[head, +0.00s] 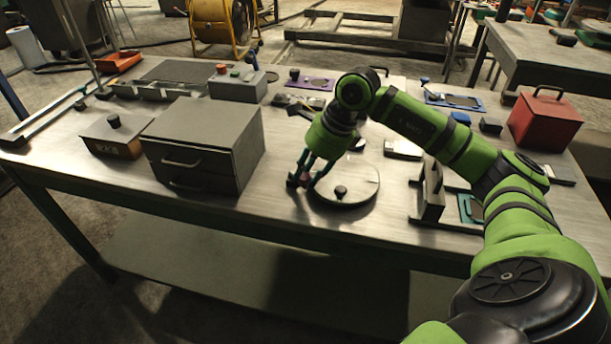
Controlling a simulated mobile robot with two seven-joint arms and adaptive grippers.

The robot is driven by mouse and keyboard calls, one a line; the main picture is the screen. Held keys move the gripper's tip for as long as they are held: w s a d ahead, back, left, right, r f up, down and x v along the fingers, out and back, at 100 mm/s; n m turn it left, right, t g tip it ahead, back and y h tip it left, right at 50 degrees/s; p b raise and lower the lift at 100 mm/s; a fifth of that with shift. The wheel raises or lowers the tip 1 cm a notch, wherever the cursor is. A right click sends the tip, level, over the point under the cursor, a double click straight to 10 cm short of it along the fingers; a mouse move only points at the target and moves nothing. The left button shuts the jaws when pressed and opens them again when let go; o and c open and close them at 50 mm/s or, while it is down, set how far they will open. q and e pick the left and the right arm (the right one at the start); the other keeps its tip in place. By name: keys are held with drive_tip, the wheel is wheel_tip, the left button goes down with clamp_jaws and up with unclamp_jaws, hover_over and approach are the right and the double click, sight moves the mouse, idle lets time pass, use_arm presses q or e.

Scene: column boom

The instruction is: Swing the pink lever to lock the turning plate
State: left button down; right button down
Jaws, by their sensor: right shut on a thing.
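The turning plate (357,191) is a pale round disc with a dark knob, lying on the workbench near its front edge. The pink lever (306,180) shows only as a small pinkish patch at the plate's left edge; most of it is hidden by the fingers. My right gripper (302,179) points down at the plate's left side and is shut on the pink lever. My left gripper is not in view.
A grey two-drawer cabinet (203,145) stands left of the plate. A dark upright bracket (430,190) stands to its right. A red box (544,121) is at the far right. The bench top (262,205) is bare between cabinet and plate.

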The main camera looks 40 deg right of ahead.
drive_tip(key=shift+w+d+r+n+y, duration=0.3)
drive_tip(key=shift+d+n, duration=0.15)
drive_tip(key=shift+n, duration=0.45)
drive_tip(key=c, duration=1)
unclamp_jaws()
drive_tip(key=shift+a, duration=0.1)
drive_tip(key=shift+f, duration=0.1)
drive_tip(key=shift+s, duration=0.1)
drive_tip(key=v, duration=1.2)
drive_tip(key=shift+w, duration=0.2)
